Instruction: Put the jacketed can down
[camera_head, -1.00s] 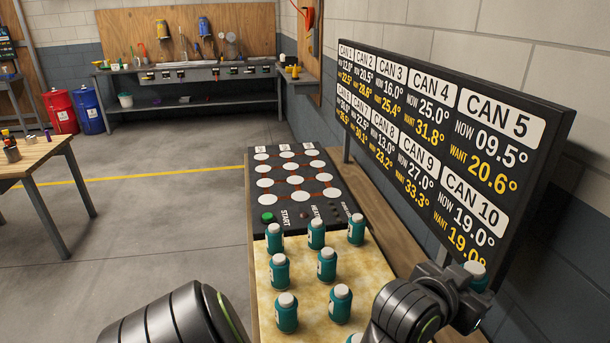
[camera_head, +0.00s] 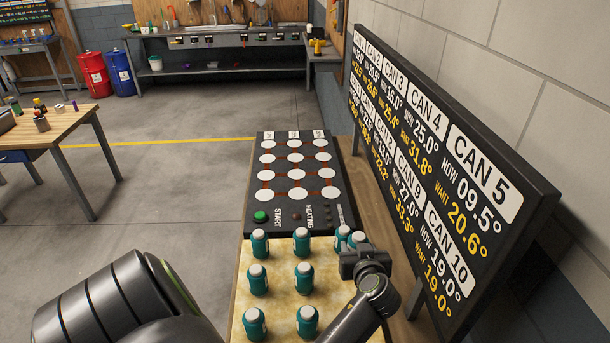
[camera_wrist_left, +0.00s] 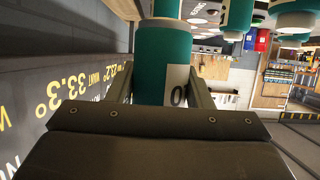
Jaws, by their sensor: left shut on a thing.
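My left gripper (camera_head: 364,257) is shut on a teal jacketed can (camera_head: 358,239) with a pale cap, at the right edge of the pale mat. In the left wrist view the held can (camera_wrist_left: 163,55) sits between the two fingers, with part of a white number label showing. In the head view it shows close beside another teal can (camera_head: 342,234); I cannot tell whether they touch. The gripper hides its lower part, so I cannot tell whether it rests on anything. My right gripper is not in view.
Several teal cans stand in rows on the pale mat (camera_head: 280,301). Behind it lies a black panel (camera_head: 281,208) with empty white circles and a green START button (camera_head: 261,217). A temperature board (camera_head: 440,180) stands along the right side, close to my gripper.

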